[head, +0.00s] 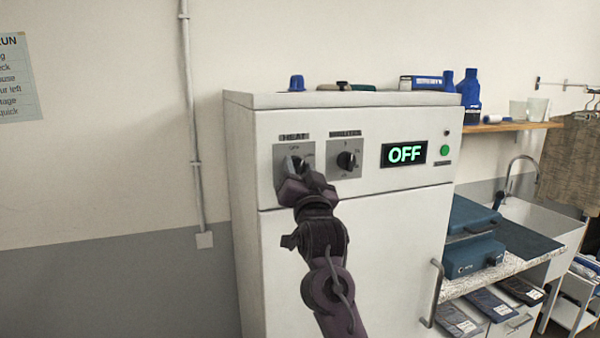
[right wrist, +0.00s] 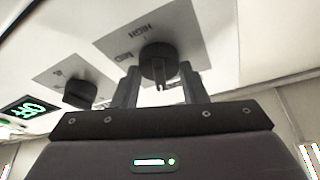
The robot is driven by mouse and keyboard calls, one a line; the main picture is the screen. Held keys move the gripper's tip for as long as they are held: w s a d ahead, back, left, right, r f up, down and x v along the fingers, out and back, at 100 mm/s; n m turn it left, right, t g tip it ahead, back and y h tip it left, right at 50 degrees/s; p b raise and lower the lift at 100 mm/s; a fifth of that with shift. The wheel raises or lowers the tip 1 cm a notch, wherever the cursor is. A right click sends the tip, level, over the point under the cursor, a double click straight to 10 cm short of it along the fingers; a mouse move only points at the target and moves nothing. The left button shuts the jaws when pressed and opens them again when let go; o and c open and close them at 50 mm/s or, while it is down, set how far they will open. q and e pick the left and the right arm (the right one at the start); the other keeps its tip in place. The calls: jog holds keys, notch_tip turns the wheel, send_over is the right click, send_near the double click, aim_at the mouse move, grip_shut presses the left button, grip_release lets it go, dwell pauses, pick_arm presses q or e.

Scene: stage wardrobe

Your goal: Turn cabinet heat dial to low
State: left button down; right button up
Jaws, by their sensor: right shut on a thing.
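The white cabinet (head: 340,270) has a black heat dial (head: 294,162) on a grey plate under a HEAT label, at the upper left of its front. My right gripper (head: 297,176) reaches up from below and is shut on this dial, hiding much of it and the lower plate. In the right wrist view the dial (right wrist: 158,62) sits between the two fingers of my right gripper (right wrist: 159,80). The words HIGH and MID show on the plate there; I cannot tell which mark the dial points to. My left gripper is not in view.
A second dial (head: 347,160) sits close to the right of the heat dial. Beyond it are a lit display (head: 404,153) reading OFF and a green button (head: 444,150). Blue bottles (head: 469,88) and small items stand on top. A door handle (head: 433,293) sticks out at lower right.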

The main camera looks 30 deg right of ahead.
jog(key=m+g, duration=0.1)
jog(key=m, duration=0.1)
jog(key=m+h, duration=0.1)
jog(key=m, duration=0.2)
jog(key=shift+g+h, duration=0.3)
jog(key=shift+g, duration=0.1)
jog(key=shift+m+g+h+p, duration=0.5)
jog(key=shift+m+g, duration=0.4)
jog(key=shift+m, duration=1.3)
jog(key=o, duration=1)
jog(key=shift+c, duration=0.2)
